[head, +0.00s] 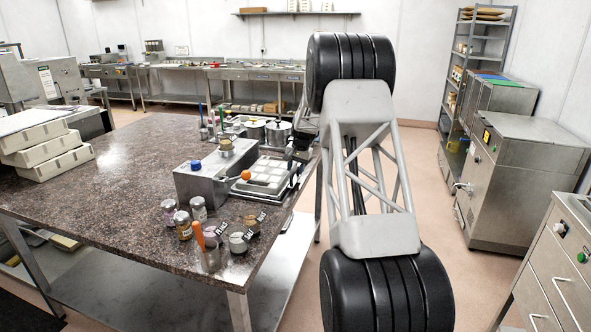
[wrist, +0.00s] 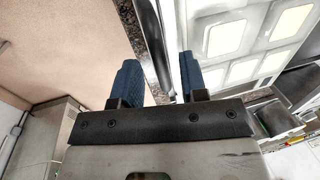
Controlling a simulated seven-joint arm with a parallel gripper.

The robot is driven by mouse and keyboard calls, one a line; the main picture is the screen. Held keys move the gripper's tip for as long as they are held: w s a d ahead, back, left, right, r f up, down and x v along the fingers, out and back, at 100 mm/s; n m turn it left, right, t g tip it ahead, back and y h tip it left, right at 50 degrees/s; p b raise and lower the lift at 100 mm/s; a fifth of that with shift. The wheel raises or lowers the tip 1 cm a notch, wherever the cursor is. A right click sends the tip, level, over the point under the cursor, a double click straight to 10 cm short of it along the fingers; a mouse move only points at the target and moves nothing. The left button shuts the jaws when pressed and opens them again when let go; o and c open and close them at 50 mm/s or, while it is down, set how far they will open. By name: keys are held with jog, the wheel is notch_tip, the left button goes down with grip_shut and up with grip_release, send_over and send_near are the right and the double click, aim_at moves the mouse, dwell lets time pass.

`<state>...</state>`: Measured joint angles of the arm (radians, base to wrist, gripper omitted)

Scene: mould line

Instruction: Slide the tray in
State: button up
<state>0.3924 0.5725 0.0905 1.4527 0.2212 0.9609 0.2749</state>
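The tray (head: 291,187) is a grey metal frame with pale square cells, at the right edge of the stone-topped table in the head view, beside a grey metal box. Its cells show at the upper right of the wrist view, in a pale frame (wrist: 225,38). My gripper (wrist: 160,75) has two blue fingers spread apart. A dark curved bar (wrist: 151,38), which looks like a handle along the tray's side, runs between them. I cannot tell whether either finger touches it. In the head view, my arm and wrist hide the fingers.
The grey metal box (head: 210,182) stands left of the tray, with an orange ball (head: 246,175) near its corner. Jars (head: 183,225) and small cups stand in front. Pots (head: 277,133) stand behind. Stacked cream trays (head: 50,145) lie far left; the table's middle is clear.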

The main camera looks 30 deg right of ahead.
aim_at(251, 168)
jog(key=shift+f, duration=0.15)
grip_shut()
dwell(0.4)
jog(key=w+a, duration=1.3)
jog(key=a, duration=0.1)
jog(key=shift+w, duration=0.4)
jog(key=shift+c, duration=0.7)
grip_release()
jog(key=shift+w, duration=0.1)
jog(key=shift+o, duration=0.7)
